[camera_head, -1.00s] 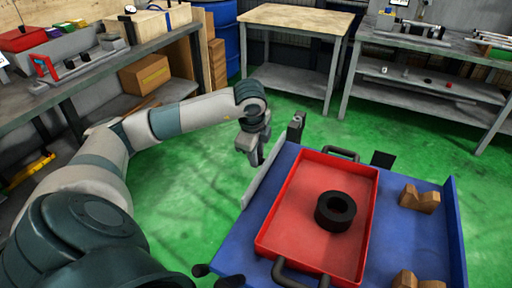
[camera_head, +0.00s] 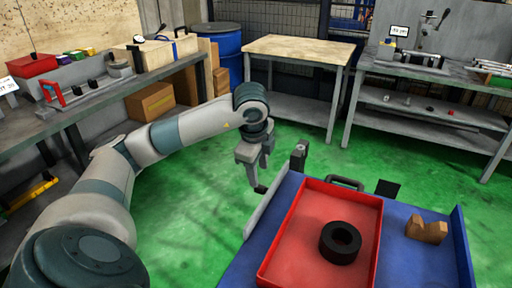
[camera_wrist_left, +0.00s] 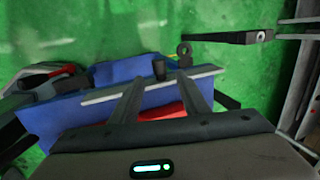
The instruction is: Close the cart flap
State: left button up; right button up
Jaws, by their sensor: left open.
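The blue cart (camera_head: 405,270) stands at the lower right of the head view. A pale grey panel, which looks like the cart flap (camera_head: 265,207), runs along its left side and leans outward. In the left wrist view the flap's long grey edge (camera_wrist_left: 155,86) crosses in front of the blue cart (camera_wrist_left: 65,122). My right gripper is not in view.
A red tray (camera_head: 300,245) with a black ring (camera_head: 340,242) lies on the cart, beside a brown block (camera_head: 427,229). A dark post (camera_head: 299,157) stands at the cart's far left corner. Workbenches stand left and behind. Green floor (camera_head: 215,190) is clear left of the cart.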

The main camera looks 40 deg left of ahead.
pick_arm(q)
jog(key=p+v, duration=0.1)
jog(key=v, duration=0.9)
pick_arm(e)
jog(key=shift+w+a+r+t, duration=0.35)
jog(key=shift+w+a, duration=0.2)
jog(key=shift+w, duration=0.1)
